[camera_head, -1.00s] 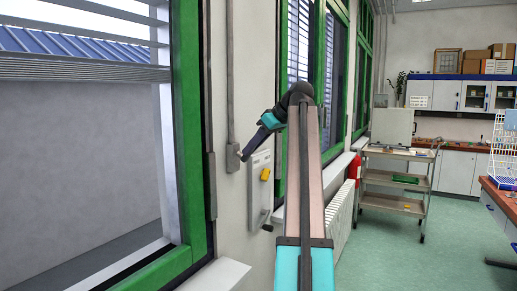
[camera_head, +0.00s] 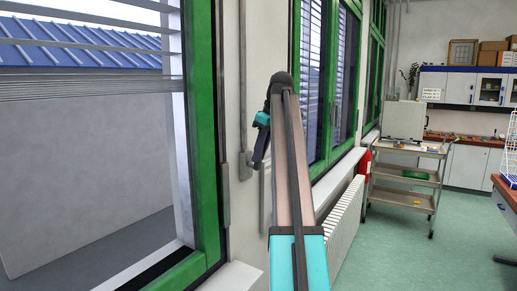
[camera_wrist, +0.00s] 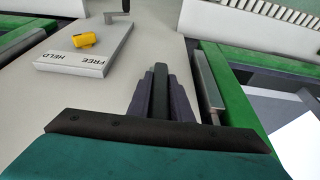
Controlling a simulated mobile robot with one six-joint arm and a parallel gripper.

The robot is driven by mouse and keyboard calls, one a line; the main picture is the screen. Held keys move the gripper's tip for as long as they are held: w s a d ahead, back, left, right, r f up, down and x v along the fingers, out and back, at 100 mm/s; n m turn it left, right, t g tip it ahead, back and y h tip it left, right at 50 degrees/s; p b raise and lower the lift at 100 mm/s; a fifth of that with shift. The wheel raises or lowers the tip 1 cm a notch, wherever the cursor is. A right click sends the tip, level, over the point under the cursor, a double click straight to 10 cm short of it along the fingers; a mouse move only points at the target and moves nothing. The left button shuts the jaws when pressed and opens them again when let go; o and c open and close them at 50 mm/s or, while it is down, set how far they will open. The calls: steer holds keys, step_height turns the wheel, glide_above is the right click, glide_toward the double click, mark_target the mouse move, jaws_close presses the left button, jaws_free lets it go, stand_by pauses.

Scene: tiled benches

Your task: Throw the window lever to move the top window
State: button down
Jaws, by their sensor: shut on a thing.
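Most of that bar is hidden by the fingers. The green-framed window (camera_head: 207,130) is at the left of the head view, with grey slats (camera_head: 90,87) across its upper part. How far its top pane is open I cannot tell.
A white panel (camera_wrist: 90,52) marked FREE and HELD has a yellow knob (camera_wrist: 84,40) and a crank above. A grey bar (camera_wrist: 208,85) lies along the green frame, close to my gripper. A radiator (camera_head: 342,220) and trolley (camera_head: 402,190) stand to the right.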

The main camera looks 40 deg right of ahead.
steer(key=shift+s+f+g, duration=0.1)
steer(key=shift+f+g, duration=0.2)
steer(key=shift+f, duration=0.05)
stand_by(0.3)
steer(key=c, duration=1.6)
jaws_free()
steer(key=shift+p, duration=0.3)
steer(key=shift+r, duration=0.15)
steer(key=shift+r, duration=0.2)
